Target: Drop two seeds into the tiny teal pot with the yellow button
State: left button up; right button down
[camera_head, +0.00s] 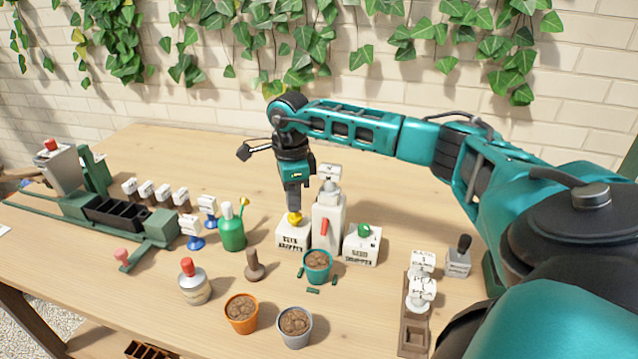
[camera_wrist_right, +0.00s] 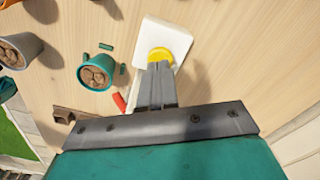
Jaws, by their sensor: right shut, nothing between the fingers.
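The tiny teal pot (camera_head: 317,272) holds brown soil and stands in front of the white dispensers; it also shows in the right wrist view (camera_wrist_right: 83,76). I make out no seeds in it. A white seed dropper box (camera_head: 293,239) with a yellow button (camera_head: 294,219) stands behind and left of the pot. My right gripper (camera_head: 294,209) points straight down, shut and empty, with its tips at the yellow button. In the right wrist view the tips (camera_wrist_right: 160,68) overlap the button (camera_wrist_right: 160,54); I cannot tell whether it is pressed. My left gripper is not in view.
A second dropper with a green button (camera_head: 361,246) and a tall white dispenser with a red lever (camera_head: 327,222) stand close by. An orange pot (camera_head: 241,317) and a grey pot (camera_head: 295,330) stand in front.

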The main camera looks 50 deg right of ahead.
jog(key=shift+f, duration=0.25)
dwell(0.3)
jog(key=shift+f+b, duration=0.9)
jog(key=shift+f, duration=0.25)
jog(key=shift+r, duration=0.1)
jog(key=shift+r+p, duration=1.15)
jog(key=shift+r, duration=0.2)
jog(key=shift+f, duration=0.25)
